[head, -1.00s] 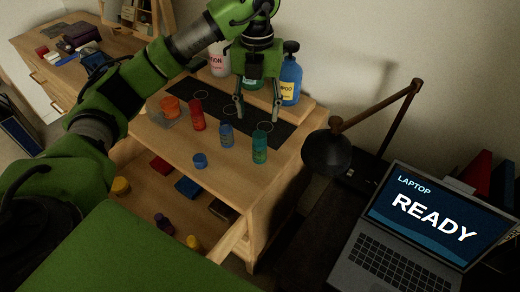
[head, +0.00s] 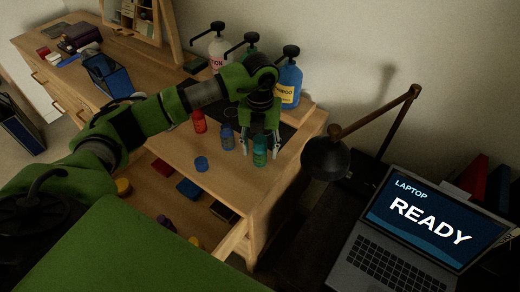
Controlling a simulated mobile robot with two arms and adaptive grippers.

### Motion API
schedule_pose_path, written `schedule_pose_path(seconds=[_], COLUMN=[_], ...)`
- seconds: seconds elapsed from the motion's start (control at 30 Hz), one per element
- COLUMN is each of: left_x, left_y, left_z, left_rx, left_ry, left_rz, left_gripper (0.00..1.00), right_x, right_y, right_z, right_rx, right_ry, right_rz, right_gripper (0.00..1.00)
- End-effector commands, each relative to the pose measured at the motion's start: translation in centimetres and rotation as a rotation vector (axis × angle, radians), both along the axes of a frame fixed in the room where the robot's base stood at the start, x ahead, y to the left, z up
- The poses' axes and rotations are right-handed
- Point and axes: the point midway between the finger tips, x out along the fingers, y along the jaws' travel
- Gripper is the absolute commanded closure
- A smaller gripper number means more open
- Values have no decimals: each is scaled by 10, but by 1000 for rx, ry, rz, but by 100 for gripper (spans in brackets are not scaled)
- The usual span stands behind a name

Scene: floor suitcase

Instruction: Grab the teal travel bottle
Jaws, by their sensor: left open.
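The teal travel bottle (head: 259,157) stands upright near the front right of the wooden dresser top. My left gripper (head: 260,150) is open, pointing down over it. One finger shows on each side of the bottle in the picture; I cannot tell whether they touch it. The upper part of the bottle is partly hidden by the gripper. My right gripper is out of view.
A blue bottle (head: 227,137) stands just left of the teal one, and a red bottle (head: 199,121) further left. A blue cap (head: 201,164) lies in front. Large pump bottles, including a blue one (head: 291,82), stand behind. A lamp (head: 326,156) is at the right.

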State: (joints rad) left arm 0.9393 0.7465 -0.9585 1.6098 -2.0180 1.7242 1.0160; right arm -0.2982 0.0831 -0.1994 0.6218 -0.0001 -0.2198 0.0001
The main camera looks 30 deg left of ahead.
Motion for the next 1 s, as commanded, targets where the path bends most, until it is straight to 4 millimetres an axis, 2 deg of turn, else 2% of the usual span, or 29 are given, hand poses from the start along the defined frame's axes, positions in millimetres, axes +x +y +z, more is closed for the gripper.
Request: schedule_pose_path(seconds=[0.13, 0.33, 0.37, 0.5, 0.53, 0.87, 1.0], left_x=[0, 0, 0, 0, 0, 0, 1], left_y=[0, 0, 0, 0, 0, 0, 0], left_z=[-11, -13, -13, -13, -13, -11, -4], left_rx=[0, 0, 0, 0, 0, -1, -1], left_ry=[-1, -1, -1, -1, -1, -1, -1], left_rz=[-1, -1, -1, -1, -1, -1, 0], left_gripper=[52, 52, 54, 91, 93, 94, 94], right_x=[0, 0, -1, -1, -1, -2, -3], right_y=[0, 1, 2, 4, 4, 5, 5], right_z=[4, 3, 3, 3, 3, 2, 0], right_rx=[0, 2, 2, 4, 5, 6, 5], right_ry=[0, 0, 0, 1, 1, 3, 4], right_rz=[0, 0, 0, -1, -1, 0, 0], right_gripper=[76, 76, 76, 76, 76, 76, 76])
